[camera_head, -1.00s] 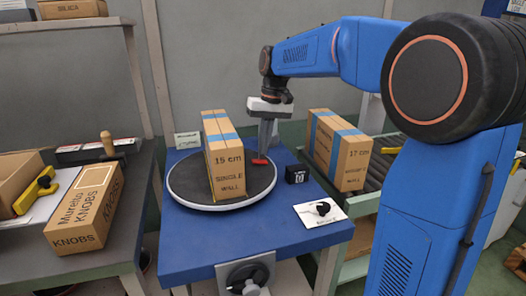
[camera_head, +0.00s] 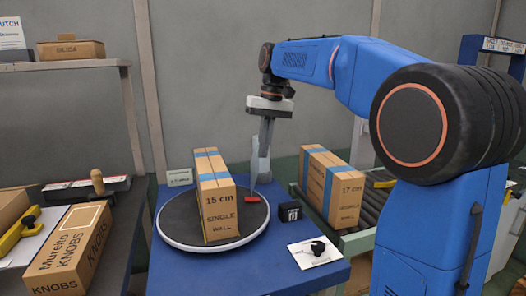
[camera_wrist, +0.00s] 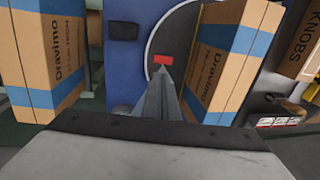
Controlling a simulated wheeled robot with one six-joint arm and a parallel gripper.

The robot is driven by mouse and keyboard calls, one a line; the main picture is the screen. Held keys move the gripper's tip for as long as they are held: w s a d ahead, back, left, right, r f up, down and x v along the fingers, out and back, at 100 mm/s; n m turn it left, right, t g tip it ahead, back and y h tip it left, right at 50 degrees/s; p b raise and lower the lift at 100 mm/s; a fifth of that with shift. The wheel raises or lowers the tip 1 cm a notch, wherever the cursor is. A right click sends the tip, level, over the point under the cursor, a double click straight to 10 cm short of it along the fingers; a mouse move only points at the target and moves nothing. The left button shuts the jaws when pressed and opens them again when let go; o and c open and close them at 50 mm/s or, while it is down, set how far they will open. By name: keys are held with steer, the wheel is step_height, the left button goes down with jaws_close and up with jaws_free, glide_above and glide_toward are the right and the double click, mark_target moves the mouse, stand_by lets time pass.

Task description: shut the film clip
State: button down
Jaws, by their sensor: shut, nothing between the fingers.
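A small red part (camera_head: 252,199), which I take to be the film clip, lies on the right side of the dark round turntable (camera_head: 180,232), just right of the tall 15 cm box (camera_head: 221,215). It is too small to tell whether it is open or shut. In the wrist view the closed fingers (camera_wrist: 162,76) end right by the red part (camera_wrist: 163,60); contact cannot be told.
The turntable is on a blue table (camera_head: 165,270) with a small black block (camera_head: 289,211) and a white card with a black knob (camera_head: 316,252). A 17 cm box (camera_head: 343,197) stands on the roller conveyor at right. A KNOBS box (camera_head: 70,252) lies on the left bench.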

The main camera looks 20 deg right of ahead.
mark_target(248, 199)
steer(key=shift+a, duration=0.1)
steer(key=shift+a+r+y, duration=0.15)
steer(key=shift+a+y, duration=0.15)
steer(key=shift+a, duration=0.3)
steer(key=x, duration=1.4)
steer(key=shift+a, duration=0.1)
